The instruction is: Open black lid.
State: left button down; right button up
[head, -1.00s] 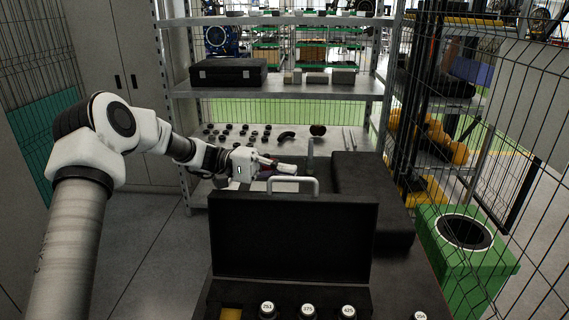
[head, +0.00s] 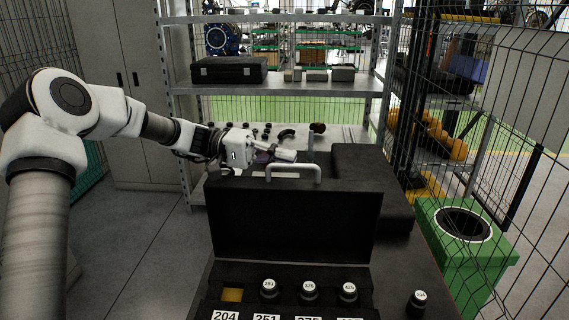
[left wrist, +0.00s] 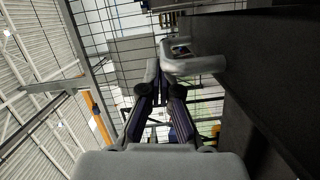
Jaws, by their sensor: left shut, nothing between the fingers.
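The black lid (head: 292,225) of the case stands raised, near upright, with its dark inside facing me. Its silver handle (head: 293,168) rises from the top edge. My left gripper (head: 284,155) is just behind the handle and the lid's upper edge, shut and empty. In the left wrist view the closed fingers (left wrist: 157,72) point up beside the silver handle (left wrist: 195,65), very close to it; I cannot tell whether they touch. The lid (left wrist: 255,75) fills the right side there. The open case shows several round labelled pieces (head: 309,291). My right gripper is not in view.
A dark box (head: 370,175) stands behind the lid to the right. A green bin (head: 465,240) and wire fence (head: 500,150) are at the right. One black piece (head: 417,303) stands outside the case. Shelves (head: 275,88) stand behind, one bearing a black case (head: 229,69).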

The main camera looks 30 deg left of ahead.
pick_arm(q)
jog(key=w+v, duration=0.1)
jog(key=v, duration=1.1)
jog(key=shift+a+f, duration=0.25)
jog(key=shift+f, duration=0.05)
